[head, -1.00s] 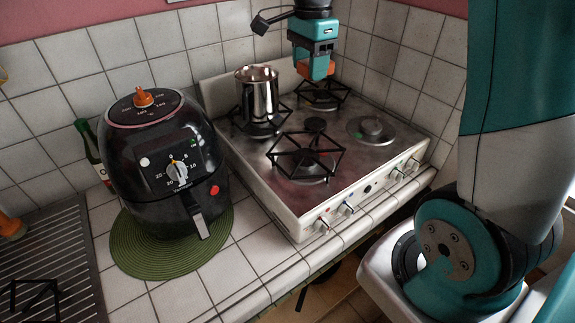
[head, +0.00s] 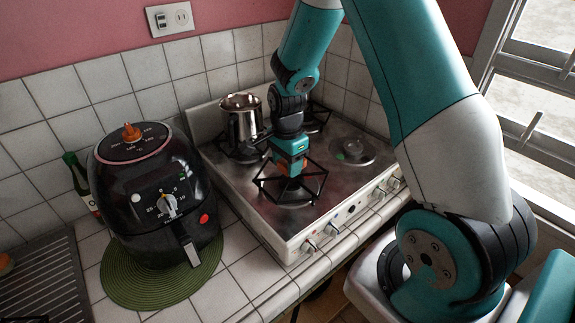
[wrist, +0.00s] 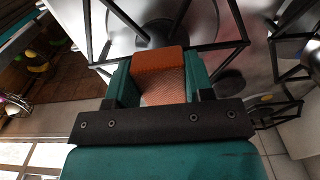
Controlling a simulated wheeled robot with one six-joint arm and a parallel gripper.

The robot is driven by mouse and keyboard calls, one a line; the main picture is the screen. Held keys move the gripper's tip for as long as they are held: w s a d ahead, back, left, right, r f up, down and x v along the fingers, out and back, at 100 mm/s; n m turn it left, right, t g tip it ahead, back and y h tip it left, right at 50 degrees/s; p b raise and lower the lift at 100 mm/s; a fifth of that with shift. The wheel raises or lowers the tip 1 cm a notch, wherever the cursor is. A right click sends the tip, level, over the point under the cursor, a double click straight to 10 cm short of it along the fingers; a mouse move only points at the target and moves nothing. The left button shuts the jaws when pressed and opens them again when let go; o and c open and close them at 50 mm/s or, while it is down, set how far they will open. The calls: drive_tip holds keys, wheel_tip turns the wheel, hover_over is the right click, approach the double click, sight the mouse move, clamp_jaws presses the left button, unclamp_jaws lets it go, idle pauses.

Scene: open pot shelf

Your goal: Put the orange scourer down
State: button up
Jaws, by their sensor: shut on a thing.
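The orange scourer (wrist: 160,75) is held between the two teal fingers of my gripper (wrist: 160,78) in the wrist view. In the head view my gripper (head: 290,165) is over the front burner of the stove (head: 330,205), with a bit of orange showing at its fingers. The burner's black pan support (wrist: 205,72) lies just beyond the scourer in the wrist view. I cannot tell whether the scourer touches it.
A steel pot (head: 241,122) stands on the back left burner. A black air fryer (head: 155,195) stands on a green round mat (head: 125,285) left of the stove. The right part of the stove top around the small burner (head: 352,150) is clear.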

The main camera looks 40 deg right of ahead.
drive_tip(key=shift+f, duration=0.95)
drive_tip(key=shift+f, duration=0.45)
drive_tip(key=o, duration=0.9)
drive_tip(key=shift+r, duration=0.1)
